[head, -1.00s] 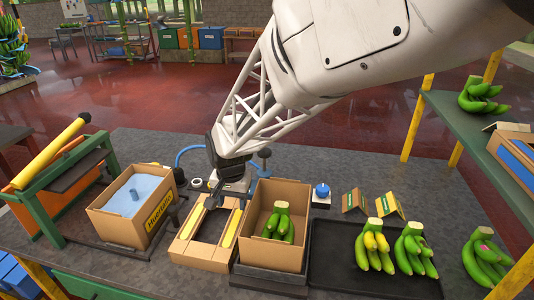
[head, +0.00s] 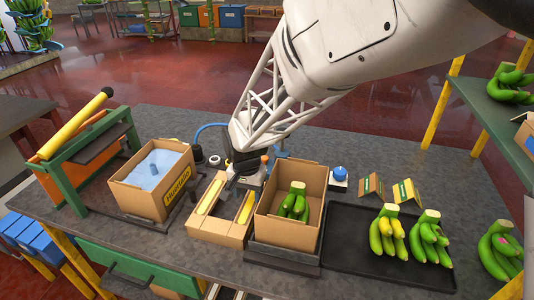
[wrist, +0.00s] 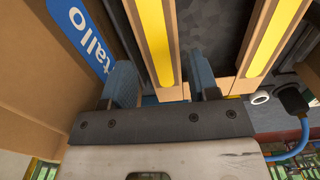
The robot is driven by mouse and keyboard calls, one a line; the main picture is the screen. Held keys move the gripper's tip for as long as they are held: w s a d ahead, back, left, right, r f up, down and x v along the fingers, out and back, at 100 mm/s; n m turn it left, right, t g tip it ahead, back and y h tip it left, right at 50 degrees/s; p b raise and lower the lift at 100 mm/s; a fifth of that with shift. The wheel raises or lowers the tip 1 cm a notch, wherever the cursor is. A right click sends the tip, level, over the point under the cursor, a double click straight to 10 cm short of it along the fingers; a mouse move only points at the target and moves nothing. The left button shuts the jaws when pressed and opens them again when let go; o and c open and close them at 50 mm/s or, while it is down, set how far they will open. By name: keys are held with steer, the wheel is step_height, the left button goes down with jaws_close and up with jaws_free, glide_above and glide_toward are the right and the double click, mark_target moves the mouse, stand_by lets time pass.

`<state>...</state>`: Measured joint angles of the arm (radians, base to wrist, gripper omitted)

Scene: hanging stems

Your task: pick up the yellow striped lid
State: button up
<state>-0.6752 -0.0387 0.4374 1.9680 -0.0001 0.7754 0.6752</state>
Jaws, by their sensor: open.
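The yellow striped lid (head: 209,197) is a cardboard frame with an open middle and a yellow stripe along each side bar. It lies on the table between two cardboard boxes. In the wrist view the lid's two striped bars (wrist: 154,40) run away from my gripper (wrist: 163,70). The blue-grey fingers are apart, one on each side of the left bar there, the right one over the opening. Whether they touch the bar I cannot tell.
A box with green bananas (head: 275,225) stands close to the lid's right. A box with blue lining (head: 137,200) stands to its left. A black tray (head: 345,265) with banana bunches is further right. A blue cable (wrist: 290,152) lies nearby.

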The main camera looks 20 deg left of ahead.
mark_target(249, 205)
steer(key=shift+f, duration=0.1)
steer(key=shift+d+f, duration=0.1)
steer(key=shift+f, duration=2.4)
steer(key=c, duration=0.5)
steer(key=shift+o, duration=0.2)
steer(key=shift+r, duration=0.15)
step_height(249, 205, up, 18)
steer(key=shift+d, duration=0.15)
